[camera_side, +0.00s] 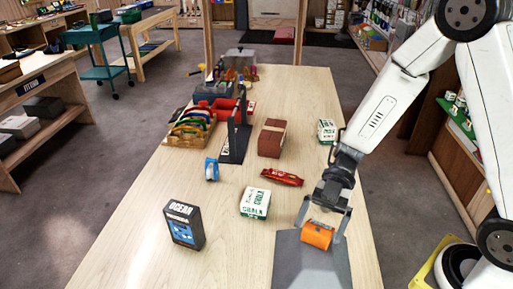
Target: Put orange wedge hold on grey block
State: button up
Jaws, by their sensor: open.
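The orange wedge hold (317,235) rests on the grey block (290,262) at the front right of the table, near the block's upper right edge. My gripper (322,218) is open and points down over the orange hold. Its two fingers stand on either side of the hold, left and right. I cannot tell whether either finger touches it. Part of the hold's far side is hidden by my gripper.
A white and green chalk box (254,203), a red tool (282,177), a dark box (184,226) and a blue tape roll (211,169) lie left of my gripper. A brown block (272,138) and a black stand (236,143) are farther back.

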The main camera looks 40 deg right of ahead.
jog(key=v, duration=1)
jog(key=shift+a, duration=0.15)
